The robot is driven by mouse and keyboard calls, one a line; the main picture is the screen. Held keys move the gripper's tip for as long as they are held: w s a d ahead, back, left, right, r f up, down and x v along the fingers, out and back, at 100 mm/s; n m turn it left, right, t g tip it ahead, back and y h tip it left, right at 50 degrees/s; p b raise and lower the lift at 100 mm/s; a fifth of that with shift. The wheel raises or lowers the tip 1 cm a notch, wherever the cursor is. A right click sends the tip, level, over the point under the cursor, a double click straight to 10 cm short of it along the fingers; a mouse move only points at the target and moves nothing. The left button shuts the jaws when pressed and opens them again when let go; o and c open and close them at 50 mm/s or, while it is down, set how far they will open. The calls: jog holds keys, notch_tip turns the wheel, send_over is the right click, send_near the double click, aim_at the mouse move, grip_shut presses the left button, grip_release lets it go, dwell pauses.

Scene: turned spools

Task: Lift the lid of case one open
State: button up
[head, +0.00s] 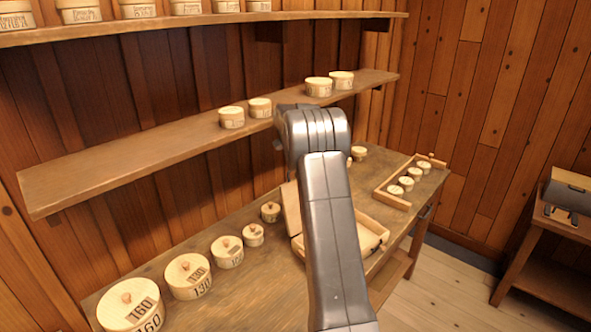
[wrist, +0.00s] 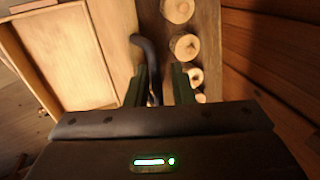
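The case stands on the bench, partly hidden behind my arm; its pale rim and inside (head: 372,238) show right of the arm. A light wooden panel (head: 292,208), apparently its lid, stands raised at the left of the arm. In the wrist view the framed case (wrist: 70,55) is at the left, with a pale panel (wrist: 115,35) beside it. A dark curved handle (wrist: 146,55) runs down between the fingers of my gripper (wrist: 159,80). The fingers are apart, with a gap showing right of the handle. My gripper is hidden in the head view.
Round lidded boxes (head: 188,276) line the bench's left. A tray of small spools (head: 407,184) stands at the bench's right end; round wooden tops (wrist: 185,46) lie close right of my gripper. A shelf (head: 150,157) with boxes hangs above the bench. A side table (head: 550,285) stands right.

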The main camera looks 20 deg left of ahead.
jog(key=shift+f, duration=0.25)
jog(key=b+v, duration=0.2)
jog(key=v, duration=1.2)
jog(key=shift+r, duration=0.15)
jog(key=shift+w, duration=0.1)
jog(key=p+x, duration=0.2)
jog(key=x, duration=1.2)
jog(key=shift+d, duration=0.1)
jog(key=shift+s+d, duration=0.1)
jog(key=shift+s, duration=0.1)
